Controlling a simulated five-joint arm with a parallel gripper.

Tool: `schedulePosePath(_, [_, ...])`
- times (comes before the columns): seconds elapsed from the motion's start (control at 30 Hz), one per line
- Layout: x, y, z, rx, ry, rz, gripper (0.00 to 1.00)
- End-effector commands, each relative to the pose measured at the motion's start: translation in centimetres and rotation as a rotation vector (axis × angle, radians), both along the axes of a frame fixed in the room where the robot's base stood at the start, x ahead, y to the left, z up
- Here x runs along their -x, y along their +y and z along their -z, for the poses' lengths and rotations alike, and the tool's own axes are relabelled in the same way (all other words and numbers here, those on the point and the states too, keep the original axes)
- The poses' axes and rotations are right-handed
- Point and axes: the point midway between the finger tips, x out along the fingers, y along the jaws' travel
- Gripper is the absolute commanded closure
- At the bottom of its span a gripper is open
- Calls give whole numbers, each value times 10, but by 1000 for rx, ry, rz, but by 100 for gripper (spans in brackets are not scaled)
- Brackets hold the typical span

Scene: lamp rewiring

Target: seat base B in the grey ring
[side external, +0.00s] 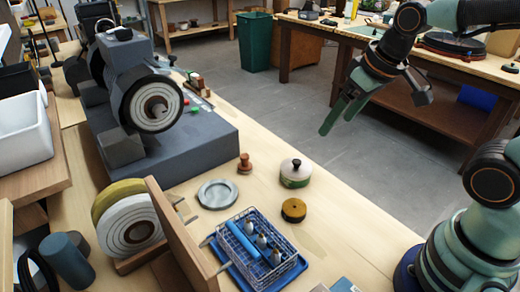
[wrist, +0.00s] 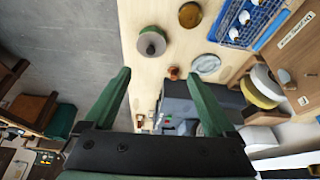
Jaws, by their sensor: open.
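The grey ring (side external: 217,193) lies flat on the bench; it also shows in the wrist view (wrist: 206,66). No base is visibly lettered B. A round green-and-cream piece with a dark knob (side external: 295,175) stands right of the ring, and shows in the wrist view (wrist: 152,42). A brown-yellow disc (side external: 293,210) lies nearer the basket, also in the wrist view (wrist: 190,15). I cannot tell which is base B. My gripper (side external: 338,125) is open and empty, high and to the right of these pieces; its spread fingers show in the wrist view (wrist: 160,72).
A small reddish-brown knob (side external: 245,163) stands between ring and grey machine (side external: 165,145). A blue wire basket (side external: 262,246) holds several small pieces. An upright wooden board (side external: 180,235) stands left of it. Bench around the round pieces is clear.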

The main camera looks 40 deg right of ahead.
Motion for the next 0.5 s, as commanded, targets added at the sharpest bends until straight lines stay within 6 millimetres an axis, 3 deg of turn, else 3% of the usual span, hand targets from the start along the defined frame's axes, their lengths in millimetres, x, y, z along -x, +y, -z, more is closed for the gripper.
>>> schedulePosePath(0.2, [-20,27,44,14,159,-80,10])
schedulePosePath(0.5, [-31,60,111,45,338,-172,10])
